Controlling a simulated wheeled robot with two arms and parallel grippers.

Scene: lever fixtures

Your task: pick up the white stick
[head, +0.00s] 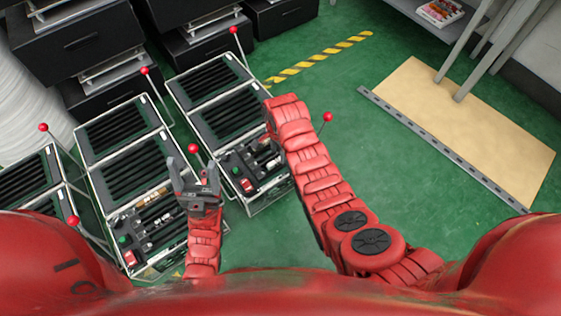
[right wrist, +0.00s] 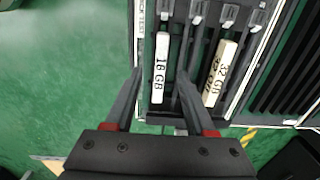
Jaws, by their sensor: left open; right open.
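In the right wrist view, a white stick (right wrist: 160,68) labelled "16 GB" stands in a slot of a black rack. A second whitish stick (right wrist: 220,72) labelled "32 GB" is in a slot to its right. My right gripper (right wrist: 160,74) is open, with one finger on each side of the 16 GB stick, not closed on it. Whether the fingers touch it I cannot tell. In the head view my right gripper is hidden by my right arm.
Another lever fixture (head: 215,95) stands just right of it. Red-knobbed levers, such as this knob (head: 234,30), stick up around both. Black cabinets (head: 75,45) stand behind. Green floor (head: 390,165) is free toward a tan board (head: 460,120) on the right.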

